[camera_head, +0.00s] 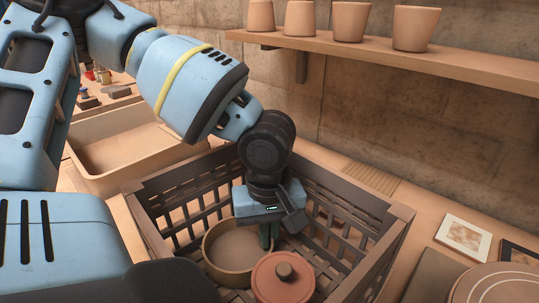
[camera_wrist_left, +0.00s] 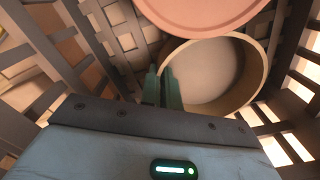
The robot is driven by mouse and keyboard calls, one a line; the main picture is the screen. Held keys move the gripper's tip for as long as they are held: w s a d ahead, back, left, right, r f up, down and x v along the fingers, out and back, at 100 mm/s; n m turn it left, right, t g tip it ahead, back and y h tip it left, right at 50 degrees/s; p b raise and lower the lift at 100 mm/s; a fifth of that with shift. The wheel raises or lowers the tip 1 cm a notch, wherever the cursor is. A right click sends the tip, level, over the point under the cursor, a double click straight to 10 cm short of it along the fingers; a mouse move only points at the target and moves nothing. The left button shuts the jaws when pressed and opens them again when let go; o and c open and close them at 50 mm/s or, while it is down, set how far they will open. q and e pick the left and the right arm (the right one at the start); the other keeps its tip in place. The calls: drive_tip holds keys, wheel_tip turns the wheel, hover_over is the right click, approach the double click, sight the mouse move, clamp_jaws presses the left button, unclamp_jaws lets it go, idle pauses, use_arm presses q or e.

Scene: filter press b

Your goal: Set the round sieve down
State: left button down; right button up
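The round sieve (camera_head: 212,262) is a tan, shallow ring with a pale inside, low in the dark slatted crate (camera_head: 152,228). My left gripper (camera_head: 268,240) reaches down into the crate at the sieve's right rim. In the left wrist view, its green fingers (camera_wrist_left: 163,88) stand close together on either side of the sieve's rim (camera_wrist_left: 262,75), one inside and one outside. The sieve looks about level. Whether its underside touches the crate floor is hidden. My right gripper is not in view.
A reddish round lid with a knob (camera_head: 284,290) is beside the sieve in the crate. A tan tray (camera_head: 100,128) stands behind left. A shelf (camera_head: 420,58) with several cups is above. Framed tiles (camera_head: 463,236) and a round plate (camera_head: 500,290) lie at right.

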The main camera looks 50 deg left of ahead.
use_arm(q)
drive_tip(key=shift+f, duration=0.35)
drive_tip(key=shift+f, duration=0.15)
drive_tip(key=c, duration=1.6)
unclamp_jaws()
drive_tip(key=shift+c, duration=0.2)
drive_tip(key=shift+r, duration=0.3)
wheel_tip(320, 180, up, 10)
drive_tip(key=shift+r+p, duration=0.1)
drive_tip(key=shift+p, duration=1)
drive_tip(key=shift+r, duration=0.8)
